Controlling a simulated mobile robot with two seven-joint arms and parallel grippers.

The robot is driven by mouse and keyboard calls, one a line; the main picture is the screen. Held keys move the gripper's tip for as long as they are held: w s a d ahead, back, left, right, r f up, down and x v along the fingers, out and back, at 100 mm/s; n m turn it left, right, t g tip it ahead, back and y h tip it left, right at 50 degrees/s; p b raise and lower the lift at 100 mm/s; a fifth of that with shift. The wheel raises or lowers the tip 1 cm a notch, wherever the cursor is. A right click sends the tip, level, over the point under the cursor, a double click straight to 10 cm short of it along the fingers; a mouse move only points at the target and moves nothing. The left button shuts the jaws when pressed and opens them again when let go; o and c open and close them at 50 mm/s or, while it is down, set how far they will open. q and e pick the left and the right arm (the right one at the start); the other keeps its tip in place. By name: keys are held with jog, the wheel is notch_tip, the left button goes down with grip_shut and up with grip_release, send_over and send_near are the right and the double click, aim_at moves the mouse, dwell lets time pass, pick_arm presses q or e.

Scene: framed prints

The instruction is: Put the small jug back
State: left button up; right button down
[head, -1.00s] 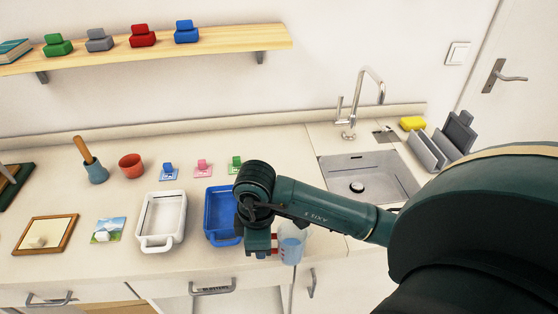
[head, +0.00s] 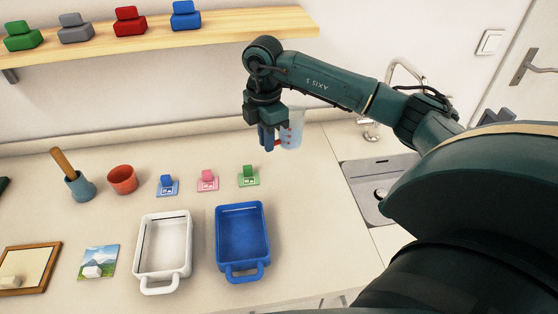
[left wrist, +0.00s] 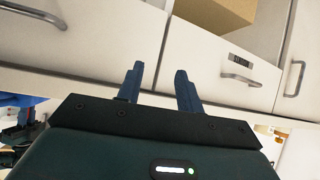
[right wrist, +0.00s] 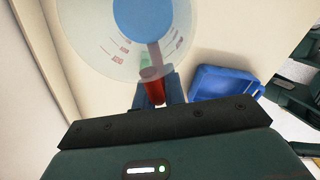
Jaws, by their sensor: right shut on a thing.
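The small jug (head: 291,130) is a clear measuring jug with a red handle and blue liquid in it. My right gripper (head: 268,138) is shut on its red handle and holds it upright above the back of the counter, right of the green card. In the right wrist view the jug (right wrist: 120,35) shows from above, with red marks on its wall, and the handle (right wrist: 152,88) is between the fingers. My left gripper (left wrist: 160,85) is open and empty, facing the cabinet fronts below the counter; it does not show in the head view.
A white tray (head: 146,246) and a blue tray (head: 240,265) stand at the counter front. Blue (head: 167,188), pink (head: 207,182) and green (head: 249,180) cards stand behind them. A sink (head: 360,180) lies right. A shelf (head: 140,48) with coloured blocks hangs above.

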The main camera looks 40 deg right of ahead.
notch_tip(320, 180, down, 5)
jog(key=shift+s+f+p, duration=0.1)
jog(key=shift+p, duration=0.25)
notch_tip(320, 180, down, 4)
jog(key=shift+f, duration=0.15)
pick_arm(q)
jog(key=shift+s+a+f, duration=0.2)
jog(key=shift+s+a, duration=0.1)
jog(key=shift+s, duration=0.1)
pick_arm(e)
jog(key=shift+f, duration=0.15)
jog(key=c, duration=1.5)
grip_release()
pick_arm(q)
jog(key=shift+w+d+r, duration=0.1)
jog(key=shift+r, duration=0.15)
